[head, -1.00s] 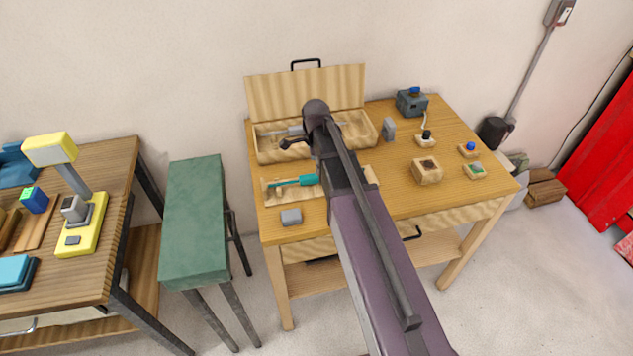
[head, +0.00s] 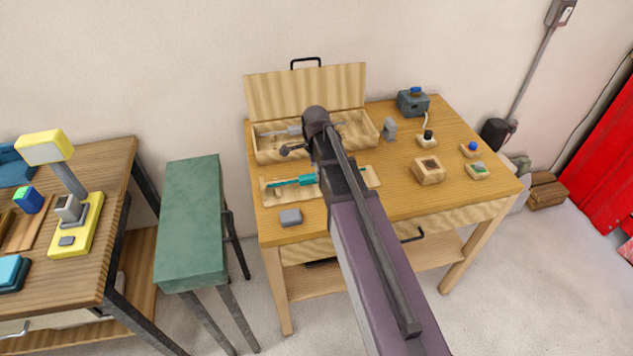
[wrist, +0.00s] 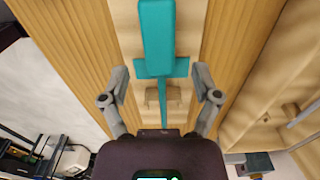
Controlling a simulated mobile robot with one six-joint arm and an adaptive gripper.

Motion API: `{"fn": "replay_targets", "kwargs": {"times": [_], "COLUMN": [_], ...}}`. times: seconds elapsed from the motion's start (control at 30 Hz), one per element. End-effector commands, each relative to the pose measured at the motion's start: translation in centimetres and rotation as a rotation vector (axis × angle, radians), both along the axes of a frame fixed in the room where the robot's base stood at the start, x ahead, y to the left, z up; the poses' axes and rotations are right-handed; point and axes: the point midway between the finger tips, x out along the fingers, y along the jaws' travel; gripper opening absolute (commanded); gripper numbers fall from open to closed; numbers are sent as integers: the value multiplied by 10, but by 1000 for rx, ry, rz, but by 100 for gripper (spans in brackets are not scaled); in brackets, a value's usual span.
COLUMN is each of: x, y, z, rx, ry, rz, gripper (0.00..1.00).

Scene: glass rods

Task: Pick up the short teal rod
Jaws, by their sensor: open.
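The short teal rod (head: 291,181) lies on a pale wooden tray (head: 271,196) near the left side of the wooden table. The wrist view shows a teal piece (wrist: 157,33) with a wide handle, a crosspiece and a thin shaft running down between my fingers. My gripper (wrist: 160,80) is open, with one finger on each side of the thin shaft, neither touching it. A small notched wooden rest shows under the shaft. In the head view my arm hides the gripper's fingers and part of the tray.
An open wooden case (head: 305,98) with a raised lid stands behind the tray. Grey blocks (head: 290,217) sit in front of it and to the right (head: 389,128). Several small button boxes and a wooden block (head: 428,171) stand on the right. A green stool (head: 190,220) is at the left.

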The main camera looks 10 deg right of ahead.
Motion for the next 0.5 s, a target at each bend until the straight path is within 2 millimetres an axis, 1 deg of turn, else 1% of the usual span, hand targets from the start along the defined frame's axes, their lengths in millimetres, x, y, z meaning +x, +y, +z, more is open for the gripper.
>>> {"fn": "replay_targets", "kwargs": {"times": [0.03,0.2,0.33,0.5], "x": [0,0,0,0], "y": [0,0,0,0], "z": [-8,-19,-24,-25], "rx": [0,0,0,0], "ry": [0,0,0,0], "rz": [0,0,0,0], "gripper": [80,80,80,80]}}
